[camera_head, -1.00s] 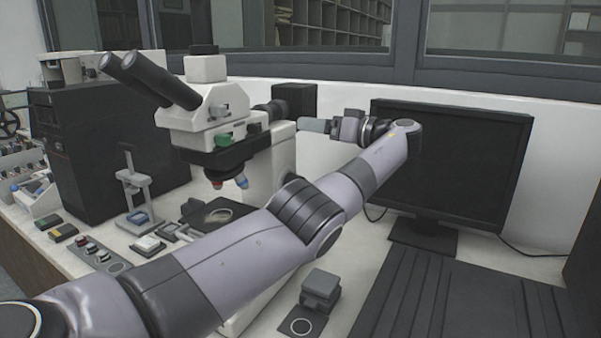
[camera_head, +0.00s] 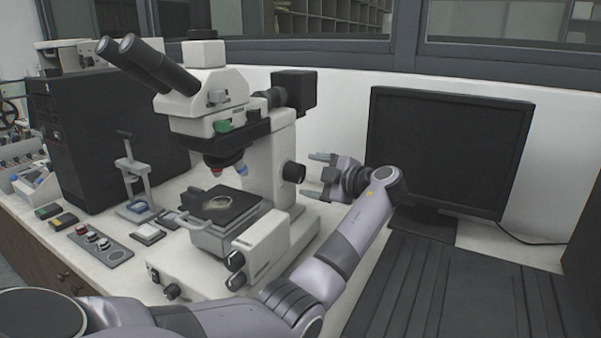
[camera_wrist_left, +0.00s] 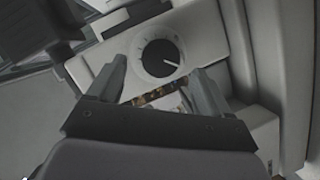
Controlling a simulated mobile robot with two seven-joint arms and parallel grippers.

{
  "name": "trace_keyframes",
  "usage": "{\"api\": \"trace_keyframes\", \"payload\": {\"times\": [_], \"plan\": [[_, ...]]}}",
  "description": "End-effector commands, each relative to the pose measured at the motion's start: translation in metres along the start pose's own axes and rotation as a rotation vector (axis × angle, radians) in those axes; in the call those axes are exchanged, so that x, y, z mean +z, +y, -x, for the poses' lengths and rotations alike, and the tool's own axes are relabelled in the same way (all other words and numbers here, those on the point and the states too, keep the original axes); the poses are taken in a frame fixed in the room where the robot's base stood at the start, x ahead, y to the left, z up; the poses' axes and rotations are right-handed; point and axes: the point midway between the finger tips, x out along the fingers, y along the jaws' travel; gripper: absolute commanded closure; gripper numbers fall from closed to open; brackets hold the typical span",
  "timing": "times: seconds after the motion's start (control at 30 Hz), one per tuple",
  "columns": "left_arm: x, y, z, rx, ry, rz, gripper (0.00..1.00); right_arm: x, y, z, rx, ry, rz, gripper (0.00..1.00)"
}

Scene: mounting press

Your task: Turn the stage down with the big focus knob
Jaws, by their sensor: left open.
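The white microscope (camera_head: 262,165) stands on the bench, with a dark flat stage (camera_head: 228,204) under its objectives. A big round black knob (camera_head: 293,172) sticks out of the right side of its column. My left gripper (camera_head: 314,175) is open and empty to the right of this knob, its fingers pointing at it, with a gap between. In the left wrist view the knob (camera_wrist_left: 160,57) shows a white pointer mark on a pale round plate. It lies ahead of and between the two open fingertips (camera_wrist_left: 159,70). My right gripper is not in view.
Two small black knobs (camera_head: 236,270) sit on the box at the microscope's front. A monitor (camera_head: 450,155) stands behind my left arm. A dark ribbed panel (camera_head: 440,295) lies at the right front. A small press stand (camera_head: 135,180) and a button box (camera_head: 100,244) are at left.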

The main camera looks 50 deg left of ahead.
Motion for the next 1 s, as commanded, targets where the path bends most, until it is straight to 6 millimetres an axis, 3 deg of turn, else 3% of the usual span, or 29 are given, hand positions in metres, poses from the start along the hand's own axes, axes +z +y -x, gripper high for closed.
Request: {"api": "trace_keyframes", "payload": {"times": [0.3, 0.63, 0.67, 0.8, 0.83, 1.0], "plan": [[0.000, 0.001, -0.043, -0.001, 0.001, -0.005, 0.20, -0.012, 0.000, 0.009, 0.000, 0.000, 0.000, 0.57], [0.000, 0.000, -0.049, -0.001, 0.000, -0.004, 0.20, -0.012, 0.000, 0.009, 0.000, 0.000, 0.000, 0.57], [0.000, 0.000, -0.049, -0.001, -0.001, -0.004, 0.24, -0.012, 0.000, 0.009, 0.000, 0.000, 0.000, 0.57], [0.000, 0.000, -0.049, -0.001, -0.001, -0.004, 0.69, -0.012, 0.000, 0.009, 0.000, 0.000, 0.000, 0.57], [0.000, 0.000, -0.048, -0.001, -0.001, -0.004, 0.76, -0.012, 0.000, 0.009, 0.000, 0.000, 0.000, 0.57], [0.001, -0.001, -0.049, -0.004, 0.000, -0.013, 0.76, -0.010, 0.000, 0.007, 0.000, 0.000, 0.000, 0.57]]}}
